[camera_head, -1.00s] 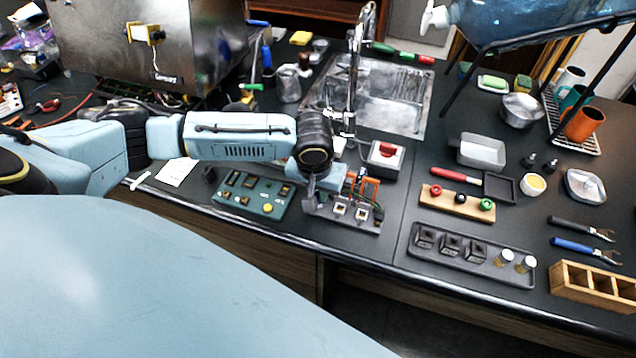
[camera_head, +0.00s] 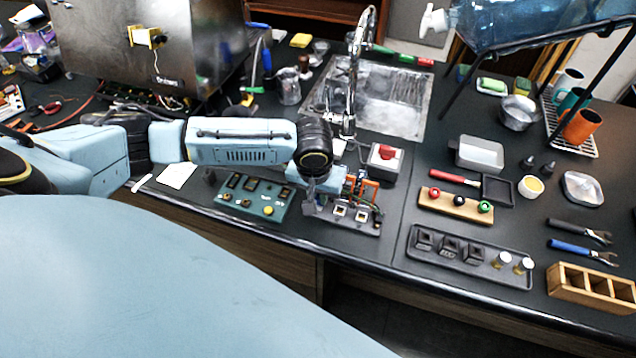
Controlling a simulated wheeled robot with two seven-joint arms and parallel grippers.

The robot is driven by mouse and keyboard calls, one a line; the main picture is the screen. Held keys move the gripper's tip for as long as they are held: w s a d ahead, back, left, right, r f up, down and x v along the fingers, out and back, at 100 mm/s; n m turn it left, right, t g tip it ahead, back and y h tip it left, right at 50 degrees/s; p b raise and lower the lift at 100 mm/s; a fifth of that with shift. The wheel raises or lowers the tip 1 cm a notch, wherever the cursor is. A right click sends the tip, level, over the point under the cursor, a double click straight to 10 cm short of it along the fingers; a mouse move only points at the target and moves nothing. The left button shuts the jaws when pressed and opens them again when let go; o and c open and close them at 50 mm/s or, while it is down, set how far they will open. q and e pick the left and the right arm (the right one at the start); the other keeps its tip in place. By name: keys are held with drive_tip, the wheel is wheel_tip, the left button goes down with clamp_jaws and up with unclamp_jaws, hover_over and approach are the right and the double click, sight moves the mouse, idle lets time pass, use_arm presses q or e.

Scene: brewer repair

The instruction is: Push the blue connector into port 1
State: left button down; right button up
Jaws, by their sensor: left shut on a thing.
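My left gripper (camera_head: 311,200) points down at the left end of a grey port block (camera_head: 350,222). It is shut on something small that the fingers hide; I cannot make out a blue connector. The port block has a row of square pale sockets on its front; two show to the right of my gripper, and the left end is covered by my fingers. Orange parts and wires (camera_head: 362,188) stand behind the block. My right gripper is not in view.
A wooden strip with coloured knobs (camera_head: 455,205) and a dark tray (camera_head: 470,256) lie to the right. The sink (camera_head: 385,95) is behind.

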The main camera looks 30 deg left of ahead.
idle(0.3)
use_arm(q)
drive_tip(key=c, duration=1.3)
unclamp_jaws()
drive_tip(key=shift+c, duration=0.2)
wheel_tip(320, 180, up, 13)
drive_tip(key=s, duration=0.2)
drive_tip(key=shift+d+r+p, duration=0.15)
drive_tip(key=shift+d+p, duration=0.1)
drive_tip(key=shift+p, duration=0.05)
